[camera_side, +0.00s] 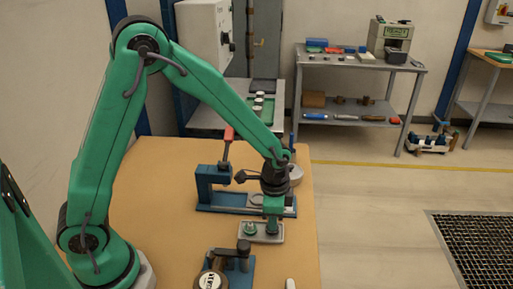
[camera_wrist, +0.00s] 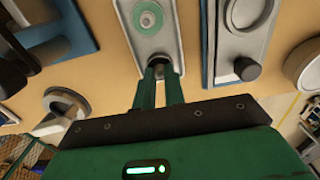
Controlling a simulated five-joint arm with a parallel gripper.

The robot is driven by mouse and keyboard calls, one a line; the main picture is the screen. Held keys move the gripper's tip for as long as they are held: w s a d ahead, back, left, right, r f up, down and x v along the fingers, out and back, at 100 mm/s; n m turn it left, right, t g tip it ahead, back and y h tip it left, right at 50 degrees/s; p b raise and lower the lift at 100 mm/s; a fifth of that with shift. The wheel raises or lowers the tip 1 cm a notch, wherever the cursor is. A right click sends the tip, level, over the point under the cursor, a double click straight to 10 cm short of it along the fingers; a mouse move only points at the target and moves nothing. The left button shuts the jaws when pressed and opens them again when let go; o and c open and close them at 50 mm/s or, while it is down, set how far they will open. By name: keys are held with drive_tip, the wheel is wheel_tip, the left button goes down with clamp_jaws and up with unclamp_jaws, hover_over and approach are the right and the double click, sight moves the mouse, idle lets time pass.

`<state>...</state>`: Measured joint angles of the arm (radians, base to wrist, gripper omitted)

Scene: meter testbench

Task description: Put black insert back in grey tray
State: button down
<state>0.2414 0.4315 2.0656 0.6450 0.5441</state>
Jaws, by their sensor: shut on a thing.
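The grey tray (camera_side: 262,239) lies on the orange bench in the side view, with a green round piece (camera_side: 250,227) at its left end. The tray (camera_wrist: 178,45) and the green piece (camera_wrist: 148,18) also show in the wrist view. My gripper (camera_side: 272,228) points down at the tray's right end. In the wrist view my green fingers (camera_wrist: 162,72) are shut on the black insert (camera_wrist: 161,68), a small dark round piece over the tray's near end. The side view hides the insert behind the fingers. I cannot tell whether it touches the tray floor.
A blue clamp fixture (camera_side: 225,201) with a red handle stands just behind the tray. A blue and black device (camera_side: 238,262) with a white dial stands in front. A short white object (camera_side: 290,284) is at the front edge. Bench to the left is clear.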

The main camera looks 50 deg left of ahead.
drive_tip(key=shift+f, duration=0.25)
idle(0.5)
drive_tip(key=c, duration=1.1)
unclamp_jaws()
drive_tip(key=shift+c, duration=0.2)
drive_tip(key=shift+r, duration=0.1)
drive_tip(key=shift+r, duration=3.45)
